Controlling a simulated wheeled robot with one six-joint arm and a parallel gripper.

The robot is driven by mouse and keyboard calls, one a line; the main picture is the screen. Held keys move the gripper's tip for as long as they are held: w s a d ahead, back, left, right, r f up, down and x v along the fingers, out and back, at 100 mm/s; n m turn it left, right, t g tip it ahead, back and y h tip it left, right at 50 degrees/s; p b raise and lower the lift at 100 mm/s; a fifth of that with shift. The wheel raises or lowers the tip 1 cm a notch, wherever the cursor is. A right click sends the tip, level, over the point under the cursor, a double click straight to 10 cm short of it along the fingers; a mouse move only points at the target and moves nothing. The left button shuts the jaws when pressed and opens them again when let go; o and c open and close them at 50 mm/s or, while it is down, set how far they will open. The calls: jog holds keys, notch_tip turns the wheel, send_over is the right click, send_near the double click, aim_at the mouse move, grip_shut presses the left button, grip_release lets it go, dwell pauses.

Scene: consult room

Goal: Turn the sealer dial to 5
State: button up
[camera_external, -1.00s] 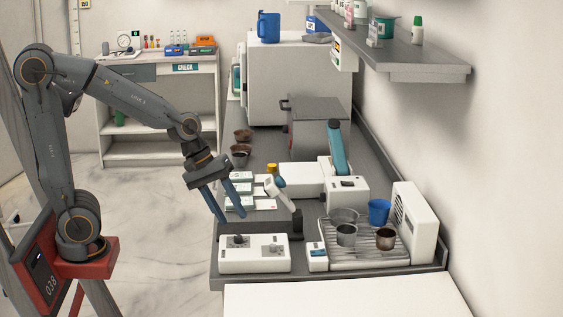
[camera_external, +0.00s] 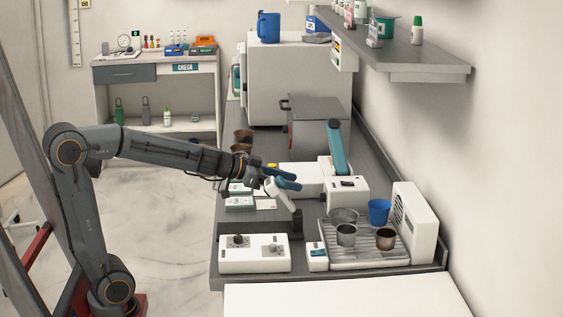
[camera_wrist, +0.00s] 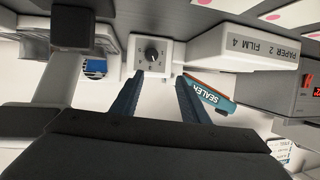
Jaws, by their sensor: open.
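In the wrist view a round dark dial (camera_wrist: 152,54) sits on a small white box face, with small marks around it. I cannot read its setting. Beside it is a teal handle marked SEALER (camera_wrist: 208,94). In the external view the white sealer (camera_external: 300,176) with its raised teal handle (camera_external: 337,148) stands on the grey counter; its dial is not visible there. My gripper (camera_external: 290,180) is in front of the sealer's near-left side. In the wrist view my gripper (camera_wrist: 158,80) is open and empty, its fingers on either side of the line to the dial, apart from it.
A white box labelled PAPER 2 FILM 4 (camera_wrist: 245,48) is beside the dial. A white device with a dark knob (camera_external: 255,254) stands at the counter's front. Brown bowls (camera_external: 243,137) are behind my gripper.

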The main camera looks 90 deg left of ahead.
aim_at(323, 197)
jog(key=shift+w+d+f+m+h+b, duration=0.15)
jog(key=shift+d+f+m+h+b, duration=0.15)
jog(key=shift+f+m, duration=0.2)
jog(key=shift+w+d+f+m+h+b, duration=0.1)
jog(key=shift+d+f+m+h+b, duration=0.15)
jog(key=shift+d+f+m, duration=0.25)
jog(key=b+x, duration=0.1)
jog(key=x, duration=0.1)
jog(key=b+x, duration=0.1)
jog(key=x, duration=0.1)
jog(key=b+x, duration=0.1)
jog(key=x, duration=0.1)
jog(key=shift+s+a+f, duration=0.15)
jog(key=shift+a+f, duration=0.05)
jog(key=shift+f, duration=0.05)
jog(key=shift+w+a+f+b, duration=0.15)
jog(key=shift+w+b, duration=0.25)
jog(key=shift+w, duration=0.3)
jog(key=shift+c, duration=0.2)
grip_shut()
